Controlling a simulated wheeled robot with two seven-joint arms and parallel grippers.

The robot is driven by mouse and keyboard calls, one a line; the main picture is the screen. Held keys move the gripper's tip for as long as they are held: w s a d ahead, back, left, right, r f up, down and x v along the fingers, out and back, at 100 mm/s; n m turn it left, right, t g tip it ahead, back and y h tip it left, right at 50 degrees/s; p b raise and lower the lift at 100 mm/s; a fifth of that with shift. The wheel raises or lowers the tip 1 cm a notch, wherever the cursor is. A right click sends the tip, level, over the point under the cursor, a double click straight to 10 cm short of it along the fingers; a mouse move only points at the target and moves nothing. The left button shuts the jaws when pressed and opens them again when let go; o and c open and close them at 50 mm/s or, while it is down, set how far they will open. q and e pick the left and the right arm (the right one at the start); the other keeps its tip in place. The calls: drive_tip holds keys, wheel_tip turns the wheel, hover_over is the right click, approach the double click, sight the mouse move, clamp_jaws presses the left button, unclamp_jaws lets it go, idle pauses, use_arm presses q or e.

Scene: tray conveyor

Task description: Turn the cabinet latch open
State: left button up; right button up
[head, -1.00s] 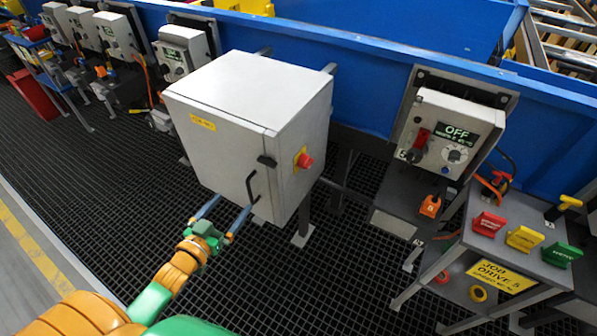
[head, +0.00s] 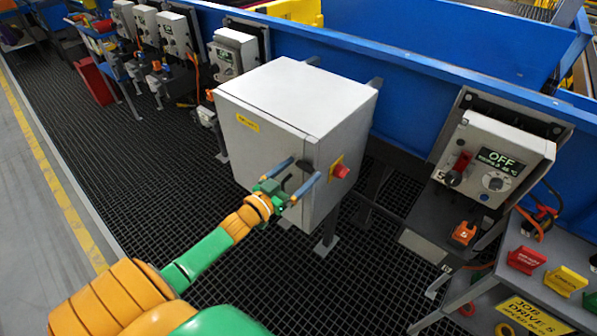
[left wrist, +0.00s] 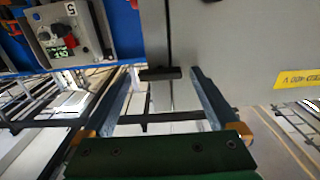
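The light grey cabinet (head: 262,150) stands on legs in the middle of the head view, with a yellow label on its front and a red knob on its side. In the left wrist view the latch (left wrist: 160,73) is a short dark bar lying across the door seam. My left gripper (head: 305,169) is open and empty in front of the latch, one finger on each side of it. I cannot tell whether a finger touches it. The door handle is mostly hidden behind the gripper. My right gripper is not in view.
The red emergency knob (head: 340,171) sticks out just right of the gripper. A blue conveyor wall (head: 420,75) runs behind the cabinet. A control box reading OFF (head: 492,155) and a stand with coloured tags (head: 526,260) are at right. The dark grid floor is free in front.

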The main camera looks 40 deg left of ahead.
use_arm(q)
drive_tip(key=c, duration=1.2)
drive_tip(key=m, duration=0.8)
drive_tip(key=shift+m, duration=0.3)
drive_tip(key=shift+f+m+b, duration=0.15)
drive_tip(key=shift+m+b, duration=0.55)
drive_tip(key=shift+m, duration=4.1)
